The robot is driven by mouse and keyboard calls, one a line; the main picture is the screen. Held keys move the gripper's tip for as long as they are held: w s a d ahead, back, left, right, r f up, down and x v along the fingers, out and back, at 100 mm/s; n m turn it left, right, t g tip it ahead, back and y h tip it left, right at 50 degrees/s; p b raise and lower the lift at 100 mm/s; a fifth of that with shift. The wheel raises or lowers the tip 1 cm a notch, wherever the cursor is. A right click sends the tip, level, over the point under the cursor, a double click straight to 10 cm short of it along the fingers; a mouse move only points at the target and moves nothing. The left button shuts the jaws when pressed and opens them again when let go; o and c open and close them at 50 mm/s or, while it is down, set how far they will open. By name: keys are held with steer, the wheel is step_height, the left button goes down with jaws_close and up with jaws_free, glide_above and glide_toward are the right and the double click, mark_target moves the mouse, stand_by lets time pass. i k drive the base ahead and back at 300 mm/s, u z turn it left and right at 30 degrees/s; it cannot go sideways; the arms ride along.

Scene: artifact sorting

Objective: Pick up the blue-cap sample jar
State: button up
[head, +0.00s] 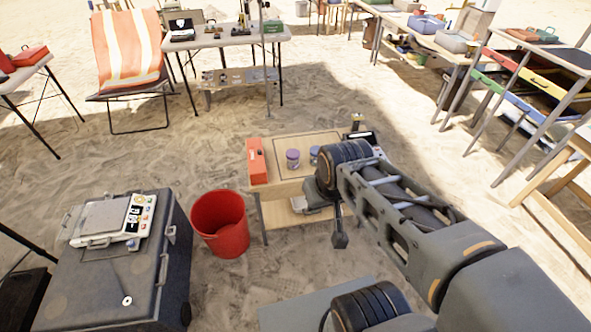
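A small jar with a blue cap (314,154) stands upright on a low wooden table (285,188), just left of my arm's dark wrist, which covers part of its right side. A second jar with a purple cap (293,157) stands to its left, a little apart. My arm reaches in from the lower right, and its wrist is over the table's right part. The dark end piece that looks like my gripper (339,238) hangs at the table's front. Its fingers are too small and dark to read, and nothing is seen held in it.
A red box (256,160) stands at the table's left end. A dark device (361,137) is behind my wrist. A red bucket (219,224) and a large grey case (120,265) stand at the left. Open sand lies behind the table, and shelving (530,85) is at the right.

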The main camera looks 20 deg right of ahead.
mark_target(313, 161)
steer(key=u, duration=0.8)
steer(key=k, duration=1.05)
steer(key=u, duration=0.85)
steer(key=i, duration=1.15)
steer(key=z, duration=0.7)
steer(key=i, duration=0.95)
steer(key=z, duration=1.5)
steer(key=i, duration=0.45)
steer(key=z, duration=0.4)
